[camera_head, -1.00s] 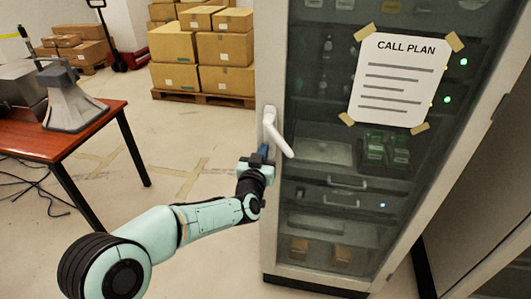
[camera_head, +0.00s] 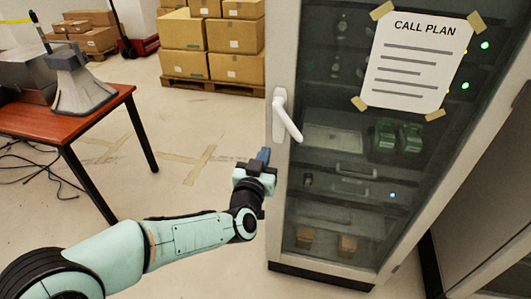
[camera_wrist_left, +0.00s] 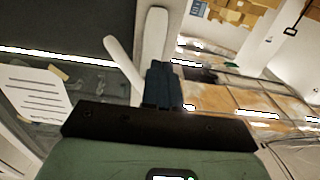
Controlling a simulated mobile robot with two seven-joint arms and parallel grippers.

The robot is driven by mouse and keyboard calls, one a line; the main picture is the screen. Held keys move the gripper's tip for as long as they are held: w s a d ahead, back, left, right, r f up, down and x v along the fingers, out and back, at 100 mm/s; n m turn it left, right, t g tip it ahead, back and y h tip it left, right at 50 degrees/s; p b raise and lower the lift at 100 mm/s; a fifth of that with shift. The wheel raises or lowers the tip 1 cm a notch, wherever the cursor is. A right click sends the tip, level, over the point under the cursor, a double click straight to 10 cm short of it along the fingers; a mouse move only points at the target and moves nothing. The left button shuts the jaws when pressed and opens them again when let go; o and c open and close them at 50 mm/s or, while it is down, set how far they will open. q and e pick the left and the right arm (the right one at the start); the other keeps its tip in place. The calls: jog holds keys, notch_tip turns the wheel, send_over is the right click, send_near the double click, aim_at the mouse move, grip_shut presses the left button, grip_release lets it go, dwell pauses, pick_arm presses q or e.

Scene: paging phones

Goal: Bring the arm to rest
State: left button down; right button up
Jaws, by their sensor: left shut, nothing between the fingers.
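My left gripper (camera_head: 263,156) is shut and empty. In the head view it stands upright in front of the cabinet's left edge, a little below and left of the white door handle (camera_head: 287,115). In the left wrist view the shut fingers (camera_wrist_left: 164,85) overlap the lower part of the white handle (camera_wrist_left: 152,48); a gap shows between them in the head view. The glass-fronted cabinet (camera_head: 283,190) is closed, with a "CALL PLAN" sheet (camera_head: 416,62) taped to its glass. My right gripper is not in view.
A red-brown table (camera_head: 60,127) with a grey horn speaker (camera_head: 80,85) stands at the left. Stacked cardboard boxes (camera_head: 236,68) sit on a pallet at the back. Cables lie on the floor under the table. The floor between table and cabinet is clear.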

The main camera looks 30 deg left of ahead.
pick_arm(q)
jog(key=shift+f, duration=0.1)
dwell(0.3)
jog(key=d+f+g+h+p, duration=0.2)
jog(key=d+f+g+p, duration=0.15)
jog(key=f, duration=1.25)
jog(key=s+d+f+g+h+p, duration=0.1)
jog(key=s+d+f+g+p, duration=0.15)
jog(key=s+f, duration=0.4)
jog(key=s+d+f+g+h+p, duration=0.1)
jog(key=s+f+g+h, duration=0.2)
jog(key=f, duration=0.7)
jog(key=s+d+f+g+p, duration=0.2)
jog(key=s+d+f+g, duration=0.1)
jog(key=s, duration=0.9)
jog(key=s+d+f+n+g+h+p, duration=0.1)
jog(key=s+d+f+g, duration=0.3)
jog(key=s, duration=0.8)
notch_tip(320, 180, down, 3)
jog(key=g, duration=0.2)
jog(key=shift+s+f+g+h+p, duration=0.15)
jog(key=shift+g+h+p, duration=0.15)
jog(key=shift+p, duration=0.1)
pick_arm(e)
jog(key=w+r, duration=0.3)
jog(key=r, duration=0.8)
pick_arm(q)
jog(key=shift+d, duration=0.1)
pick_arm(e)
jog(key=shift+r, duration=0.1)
